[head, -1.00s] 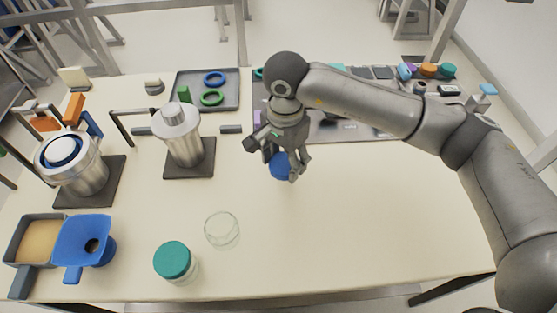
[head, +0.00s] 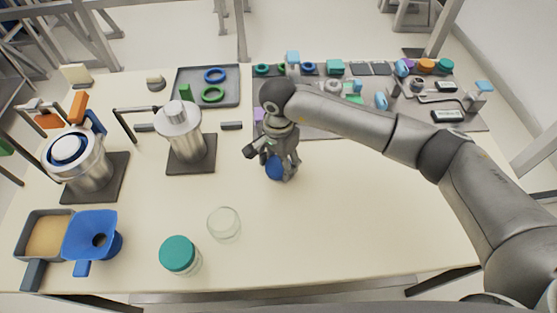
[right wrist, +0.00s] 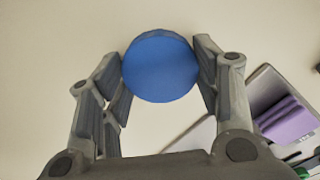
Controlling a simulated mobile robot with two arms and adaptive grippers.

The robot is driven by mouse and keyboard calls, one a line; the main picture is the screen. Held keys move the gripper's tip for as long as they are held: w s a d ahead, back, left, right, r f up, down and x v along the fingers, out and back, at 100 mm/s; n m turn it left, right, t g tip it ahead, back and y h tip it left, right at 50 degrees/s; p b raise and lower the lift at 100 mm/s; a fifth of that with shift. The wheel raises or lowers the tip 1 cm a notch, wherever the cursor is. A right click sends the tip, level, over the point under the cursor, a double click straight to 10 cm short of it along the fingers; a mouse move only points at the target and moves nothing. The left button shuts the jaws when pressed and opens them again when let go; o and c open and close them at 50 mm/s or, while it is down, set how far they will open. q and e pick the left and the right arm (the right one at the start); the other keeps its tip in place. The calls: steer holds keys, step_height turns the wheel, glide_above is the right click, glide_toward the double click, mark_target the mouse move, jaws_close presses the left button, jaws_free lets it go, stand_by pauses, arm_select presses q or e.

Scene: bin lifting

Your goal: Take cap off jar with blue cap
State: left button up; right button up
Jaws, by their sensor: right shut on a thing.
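The blue cap (head: 274,168) is held between the fingers of my right gripper (head: 281,164) over the middle of the table. In the right wrist view the round cap (right wrist: 161,66) fills the space between the fingertips of my right gripper (right wrist: 160,75), with one finger on each side. No jar body shows below the cap; whether one is hidden behind it I cannot tell. An open clear glass jar (head: 224,237) stands to the lower left of the gripper. A jar with a teal cap (head: 178,253) stands beside it. My left gripper is not in view.
Metal vessels (head: 182,130) on dark pads, a blue funnel (head: 92,236) and a sand-coloured tray (head: 46,235) stand on the left. A grey tray with rings (head: 228,100) and a board of small items (head: 310,124) lie at the back. The front right table is clear.

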steer(key=shift+f, duration=0.2)
steer(key=o, duration=1.1)
steer(key=shift+r, duration=0.1)
